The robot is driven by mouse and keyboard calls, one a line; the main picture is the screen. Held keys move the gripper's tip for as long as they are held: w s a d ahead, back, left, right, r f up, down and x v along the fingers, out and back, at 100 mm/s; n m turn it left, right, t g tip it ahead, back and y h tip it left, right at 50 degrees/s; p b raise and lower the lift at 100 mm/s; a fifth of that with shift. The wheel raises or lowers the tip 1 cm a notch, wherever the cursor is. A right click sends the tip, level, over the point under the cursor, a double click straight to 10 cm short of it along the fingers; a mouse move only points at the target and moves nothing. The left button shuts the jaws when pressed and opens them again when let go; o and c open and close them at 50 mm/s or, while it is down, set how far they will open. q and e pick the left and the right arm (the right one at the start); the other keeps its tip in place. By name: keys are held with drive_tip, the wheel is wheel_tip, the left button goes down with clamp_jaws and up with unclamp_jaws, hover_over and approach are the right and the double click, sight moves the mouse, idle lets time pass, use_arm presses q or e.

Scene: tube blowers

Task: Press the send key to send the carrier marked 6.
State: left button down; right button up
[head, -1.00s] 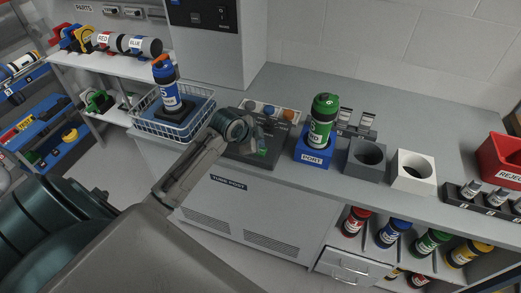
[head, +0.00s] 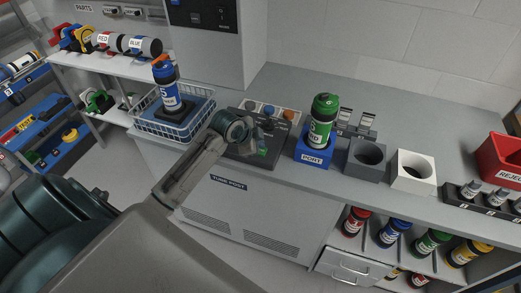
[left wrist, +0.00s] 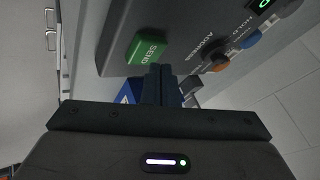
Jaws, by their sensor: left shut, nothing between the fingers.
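The green SEND key (left wrist: 147,48) is on the side of the control panel in the left wrist view; in the head view it is a small green patch (head: 262,151) on the dark panel (head: 240,150). My left gripper (left wrist: 164,72) is shut and empty, its fingertips close beside the key; I cannot tell whether they touch it. In the head view the left gripper (head: 266,126) is over the panel. A green-capped carrier (head: 321,120) stands upright in the blue PORT block (head: 312,159); its number is too small to read. My right gripper is out of view.
A wire basket (head: 177,128) with a blue carrier (head: 166,88) stands left. Grey (head: 365,165) and white (head: 412,172) blocks stand right of the port.

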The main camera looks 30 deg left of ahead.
use_arm(q)
drive_tip(key=shift+f, duration=0.3)
drive_tip(key=shift+f, duration=0.4)
idle(0.8)
drive_tip(key=shift+r+p, duration=0.85)
drive_tip(key=shift+p, duration=0.1)
wheel_tip(320, 180, up, 5)
drive_tip(key=p, duration=0.5)
idle(0.5)
